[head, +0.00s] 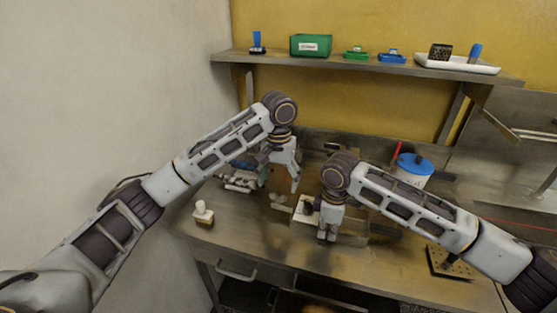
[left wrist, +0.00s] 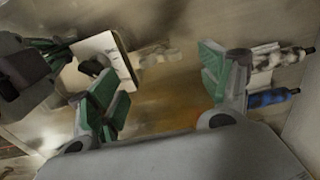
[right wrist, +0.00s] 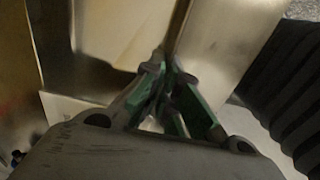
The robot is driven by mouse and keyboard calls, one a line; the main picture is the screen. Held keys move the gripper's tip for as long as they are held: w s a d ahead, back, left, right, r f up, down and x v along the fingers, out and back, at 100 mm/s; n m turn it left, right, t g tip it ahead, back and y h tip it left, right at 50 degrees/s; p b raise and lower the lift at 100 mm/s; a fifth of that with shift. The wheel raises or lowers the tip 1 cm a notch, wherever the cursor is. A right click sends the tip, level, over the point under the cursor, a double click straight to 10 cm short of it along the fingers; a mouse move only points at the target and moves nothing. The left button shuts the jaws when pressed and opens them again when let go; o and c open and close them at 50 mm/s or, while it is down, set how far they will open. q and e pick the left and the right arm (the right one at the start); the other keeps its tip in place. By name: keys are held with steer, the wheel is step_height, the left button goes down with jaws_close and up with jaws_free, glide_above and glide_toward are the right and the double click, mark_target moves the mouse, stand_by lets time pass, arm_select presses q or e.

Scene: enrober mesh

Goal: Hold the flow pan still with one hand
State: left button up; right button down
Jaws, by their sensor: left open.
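The flow pan (head: 352,239) looks like a low metal pan on the bench, partly hidden by my right arm. My right gripper (head: 327,234) points down at its near left side. In the right wrist view its fingers (right wrist: 165,68) are close together at a thin upright metal edge, and they look closed on the pan's wall. A white block with a dark knob (head: 304,212) is just left of that gripper; it also shows in the left wrist view (left wrist: 101,52). My left gripper (head: 281,180) is open and empty above the bench, its fingers (left wrist: 158,82) wide apart.
Wrapped tools (head: 240,180) lie at the back left of the bench. A white-handled brush (head: 203,212) stands at the left front. A blue-lidded tub (head: 414,166) stands back right, a dark perforated plate (head: 448,262) right front. A shelf (head: 370,66) holds small containers.

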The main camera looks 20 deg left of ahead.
mark_target(278, 194)
arm_select(q)
step_height(278, 194, up, 7)
stand_by(0.8)
steer(key=shift+r, duration=0.1)
arm_select(e)
steer(key=c, duration=1.6)
jaws_free()
steer(key=shift+o, duration=0.2)
steer(key=shift+r, duration=0.15)
step_height(278, 194, up, 12)
arm_select(q)
steer(key=shift+s, duration=0.1)
arm_select(e)
steer(key=shift+f, duration=0.2)
